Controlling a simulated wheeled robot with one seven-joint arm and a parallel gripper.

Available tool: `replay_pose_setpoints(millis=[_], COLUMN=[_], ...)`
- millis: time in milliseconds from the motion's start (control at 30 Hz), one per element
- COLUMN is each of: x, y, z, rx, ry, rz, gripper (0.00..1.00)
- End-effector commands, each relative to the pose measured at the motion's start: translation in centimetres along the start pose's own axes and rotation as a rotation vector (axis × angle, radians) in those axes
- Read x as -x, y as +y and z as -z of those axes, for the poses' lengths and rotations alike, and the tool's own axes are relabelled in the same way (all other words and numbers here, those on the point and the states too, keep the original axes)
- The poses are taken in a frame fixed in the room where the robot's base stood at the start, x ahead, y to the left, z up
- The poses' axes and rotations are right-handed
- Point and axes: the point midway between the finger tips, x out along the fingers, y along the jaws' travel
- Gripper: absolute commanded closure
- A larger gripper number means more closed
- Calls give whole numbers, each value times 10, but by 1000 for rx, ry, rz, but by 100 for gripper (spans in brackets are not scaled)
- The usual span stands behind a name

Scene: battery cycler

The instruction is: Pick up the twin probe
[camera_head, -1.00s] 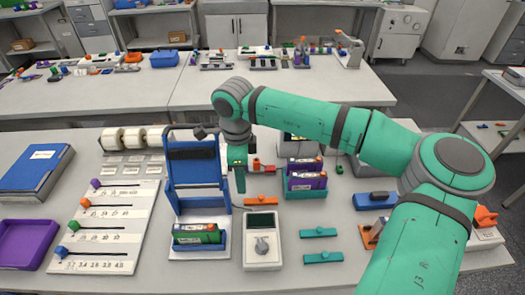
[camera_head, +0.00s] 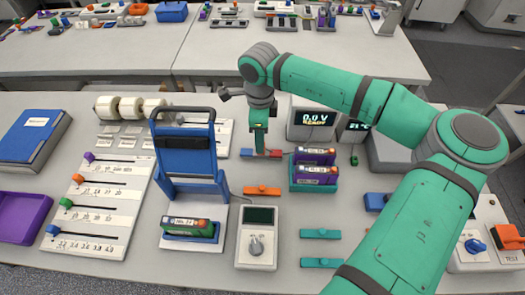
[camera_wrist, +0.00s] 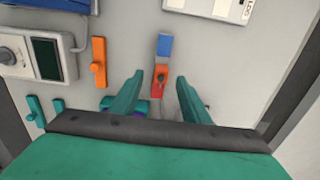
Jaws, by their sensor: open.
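The red-and-blue piece, which looks like the twin probe, lies on the bench behind the orange bar. In the head view its red end (camera_head: 275,153) and blue end (camera_head: 246,152) show on either side of my gripper (camera_head: 259,146), which hides its middle. In the wrist view, the blue end (camera_wrist: 165,46) and the red-orange end with a small knob (camera_wrist: 160,83) lie in line. My gripper is open and empty, pointing down, with one finger on each side of the red-orange end. I cannot tell how far above it the fingertips are.
A teal tray of purple batteries (camera_head: 316,166) stands close to the right. A display box (camera_head: 311,118) stands behind. An orange bar (camera_head: 262,190), a grey meter with a dial (camera_head: 256,243) and a blue stand (camera_head: 187,150) are in front and to the left.

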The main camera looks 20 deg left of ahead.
Motion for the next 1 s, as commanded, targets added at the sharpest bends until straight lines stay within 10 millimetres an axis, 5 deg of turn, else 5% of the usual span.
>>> replay_pose_setpoints(millis=[500, 767, 967, 1000], x=[-53, -58, -58, -58], y=[-2, -2, -2, -2], z=[5, 5, 5, 5], rx=[-5, -4, -3, -3], ry=[-2, 0, 0, 0], rz=[-1, 2, 2, 2], gripper=[58, 58, 100, 100])
